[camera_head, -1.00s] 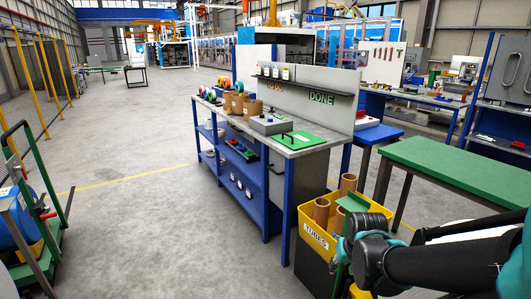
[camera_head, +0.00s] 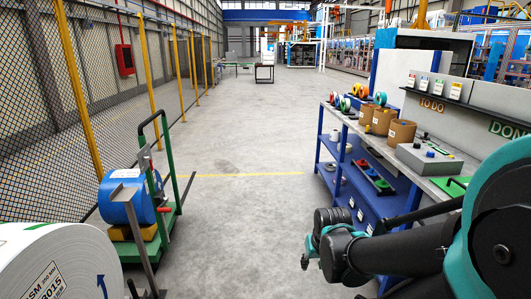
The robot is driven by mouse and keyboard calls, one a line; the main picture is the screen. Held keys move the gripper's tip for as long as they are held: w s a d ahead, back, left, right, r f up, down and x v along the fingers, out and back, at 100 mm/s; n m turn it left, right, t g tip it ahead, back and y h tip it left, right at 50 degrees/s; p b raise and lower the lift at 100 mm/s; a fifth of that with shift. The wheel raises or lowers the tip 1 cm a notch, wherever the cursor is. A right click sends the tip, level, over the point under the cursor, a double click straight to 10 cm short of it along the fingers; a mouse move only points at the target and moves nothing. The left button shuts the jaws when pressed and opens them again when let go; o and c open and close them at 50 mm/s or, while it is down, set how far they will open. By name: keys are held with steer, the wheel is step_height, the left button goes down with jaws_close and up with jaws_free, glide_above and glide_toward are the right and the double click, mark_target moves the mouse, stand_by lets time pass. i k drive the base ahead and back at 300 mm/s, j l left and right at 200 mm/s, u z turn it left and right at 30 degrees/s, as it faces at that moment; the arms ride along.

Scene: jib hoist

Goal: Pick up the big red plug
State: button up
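No thing can be firmly identified as the big red plug. A small red piece (camera_head: 362,163) sits on a dark strip on the blue bench's middle shelf, in a row with a blue and a green piece. Its shape and size are too small to tell. My arm reaches in from the right, in front of the bench. My gripper (camera_head: 312,250) seems to be at the arm's left end, low over the floor and left of the bench. Its fingers cannot be made out.
The blue bench (camera_head: 335,165) stands at right, with spools, brown tubs (camera_head: 401,133) and a grey control box (camera_head: 428,158) on top. A green cart (camera_head: 128,250) with a blue drum (camera_head: 128,197) and a large white roll (camera_head: 55,265) stand at left. Clear floor lies between.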

mark_target(362, 164)
steer(key=i+u, duration=0.1)
steer(key=i, duration=1.75)
steer(key=i+z, duration=0.2)
steer(key=i, duration=0.25)
steer(key=i+j+z, duration=0.25)
steer(key=i, duration=0.2)
steer(key=i+j+z, duration=0.2)
steer(key=i, duration=0.2)
steer(key=i+j+z, duration=0.2)
steer(key=i, duration=0.25)
